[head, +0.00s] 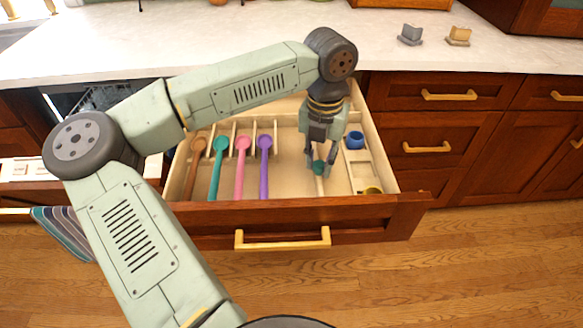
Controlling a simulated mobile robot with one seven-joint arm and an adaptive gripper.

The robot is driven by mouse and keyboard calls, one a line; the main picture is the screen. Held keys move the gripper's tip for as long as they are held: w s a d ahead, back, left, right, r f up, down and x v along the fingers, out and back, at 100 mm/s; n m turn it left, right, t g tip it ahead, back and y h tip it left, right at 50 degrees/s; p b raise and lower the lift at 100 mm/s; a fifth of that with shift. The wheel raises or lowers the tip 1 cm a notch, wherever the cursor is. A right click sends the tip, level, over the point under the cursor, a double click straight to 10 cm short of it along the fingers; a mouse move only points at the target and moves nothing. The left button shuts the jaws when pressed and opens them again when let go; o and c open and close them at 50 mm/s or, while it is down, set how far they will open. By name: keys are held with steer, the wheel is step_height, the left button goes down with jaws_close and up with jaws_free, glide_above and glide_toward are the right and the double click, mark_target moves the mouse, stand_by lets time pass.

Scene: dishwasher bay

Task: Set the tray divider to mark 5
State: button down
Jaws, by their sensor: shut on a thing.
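An open drawer holds a pale wooden tray (287,122). My gripper (319,166) reaches down into its middle-right part, its fingers shut on a small teal knob (318,169). The knob sits at a pale strip (320,188) running toward the drawer front, which looks like the tray divider. My fingers and wrist hide part of the knob and of the strip's far end. I cannot make out any numbered marks or which mark the strip is at.
Left of my gripper lie brown (196,160), teal (218,165), pink (241,165) and purple (264,165) spoons.

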steer(key=d+b, duration=0.2)
steer(key=d, duration=0.6)
steer(key=c, duration=1.3)
jaws_free()
steer(key=shift+d, duration=0.1)
steer(key=shift+c, duration=0.2)
steer(key=shift+r, duration=0.1)
steer(key=shift+r, duration=0.35)
step_height(320, 180, up, 11)
steer(key=shift+r, duration=0.1)
